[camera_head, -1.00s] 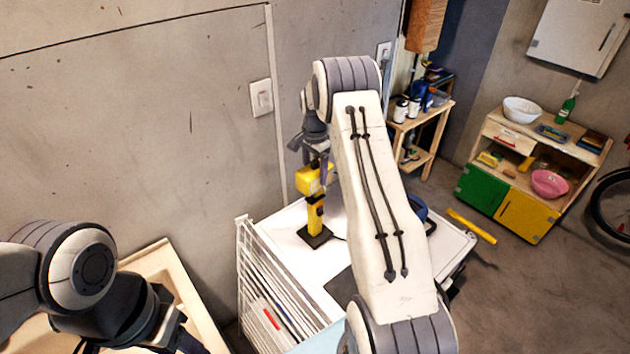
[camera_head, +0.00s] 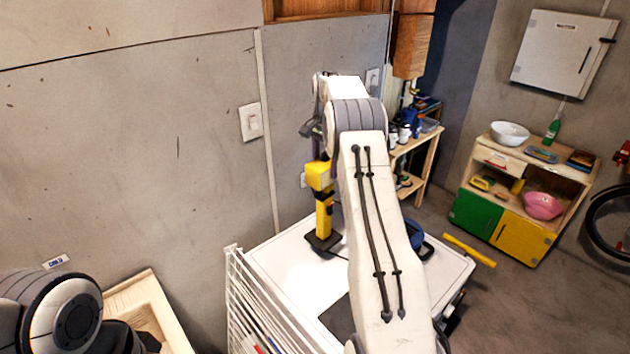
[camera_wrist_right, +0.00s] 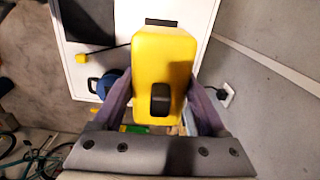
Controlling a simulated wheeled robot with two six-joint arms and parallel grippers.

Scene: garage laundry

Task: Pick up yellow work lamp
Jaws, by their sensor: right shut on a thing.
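The yellow work lamp (camera_head: 323,216) stands upright in the head view, with a yellow head, a yellow post and a dark square base. My right gripper (camera_wrist_right: 160,105) is shut on the lamp's yellow head, with one finger on each side. In the right wrist view the lamp head (camera_wrist_right: 165,60) with its dark switch fills the middle. The base shows over the white top (camera_head: 290,262) and seems raised a little above it. My right arm hides part of the gripper and table in the head view. Only part of my left arm shows, at the lower left.
A white wire rack (camera_head: 250,305) stands at the table's left side. A blue item (camera_head: 424,247) is right of my arm, and a yellow bar (camera_head: 470,251) lies beyond. A shelf (camera_head: 418,160) and a coloured cabinet (camera_head: 500,228) stand behind. The wall is close behind the lamp.

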